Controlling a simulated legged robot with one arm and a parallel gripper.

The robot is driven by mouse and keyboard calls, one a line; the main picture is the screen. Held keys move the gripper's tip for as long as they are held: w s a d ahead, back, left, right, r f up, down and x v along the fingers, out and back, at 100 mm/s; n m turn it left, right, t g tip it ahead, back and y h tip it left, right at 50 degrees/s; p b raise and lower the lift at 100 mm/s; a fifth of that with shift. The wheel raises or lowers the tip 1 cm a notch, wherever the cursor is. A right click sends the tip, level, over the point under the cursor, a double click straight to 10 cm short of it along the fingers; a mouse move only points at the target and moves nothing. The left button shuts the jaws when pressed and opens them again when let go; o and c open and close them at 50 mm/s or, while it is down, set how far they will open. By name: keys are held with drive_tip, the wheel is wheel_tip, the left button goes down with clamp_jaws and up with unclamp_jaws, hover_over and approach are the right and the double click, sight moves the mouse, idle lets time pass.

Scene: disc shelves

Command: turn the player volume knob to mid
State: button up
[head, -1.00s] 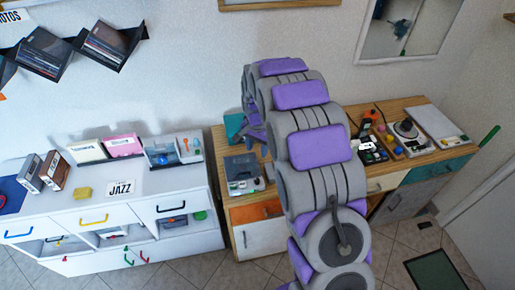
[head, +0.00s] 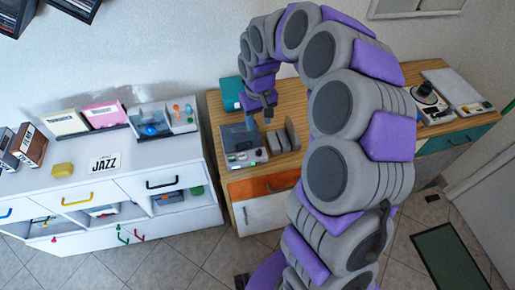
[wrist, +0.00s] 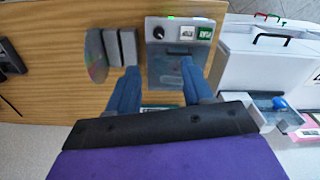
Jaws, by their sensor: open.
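The player (head: 243,157) is a small grey box near the front left edge of the wooden cabinet. In the wrist view the player (wrist: 166,66) shows a round black knob (wrist: 158,32) on its panel, beside a white button and a green one. The knob's setting is too small to read. My gripper (head: 260,112) is above the cabinet top, just behind and right of the player. In the wrist view my gripper (wrist: 158,75) is open, its two blue fingers spread over the player's body. The knob lies ahead of the fingertips, apart from them.
Grey upright slabs with a shiny disc (wrist: 96,55) stand close beside the player. A teal box (head: 231,92) stands behind it. The white drawer unit (head: 130,178) is to the left, across a gap. A turntable (head: 425,94) sits at the cabinet's far right.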

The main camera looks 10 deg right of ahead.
sight(259, 150)
wheel_tip(259, 150, down, 15)
drive_tip(key=b, duration=0.3)
drive_tip(key=shift+w+d+f, duration=0.1)
drive_tip(key=shift+c, duration=0.2)
clamp_jaws()
